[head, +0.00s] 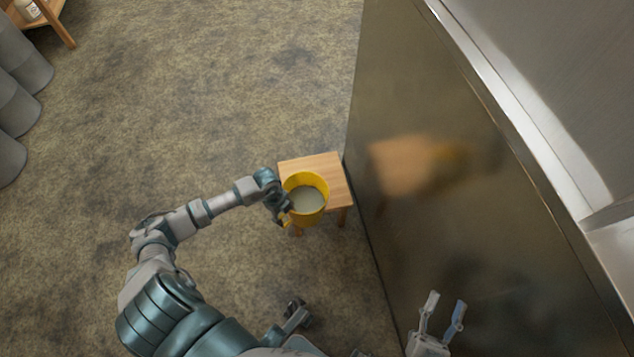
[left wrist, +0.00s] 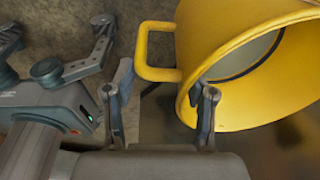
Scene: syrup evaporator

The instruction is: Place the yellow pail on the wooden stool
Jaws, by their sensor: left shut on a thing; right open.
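The yellow pail (head: 319,211) appears upright, its open top towards the head camera and a pale grey inside showing. My left gripper (head: 285,208) is shut on it at its left side, by the handle; the handle (left wrist: 157,74) shows between the fingers in the left wrist view (left wrist: 165,88). The wooden stool (head: 316,164) is partly hidden behind the pail, which overlaps its front left part in the head view. I cannot tell whether the pail touches the stool top. My right gripper (head: 445,310) is open and empty at the lower right.
A large metal evaporator side (head: 430,220) stands close to the stool's right. Grey rounded forms (head: 20,75) and a wooden stand (head: 52,22) holding a small white container (head: 28,9) are at the upper left. The floor (head: 200,110) left of the stool is clear.

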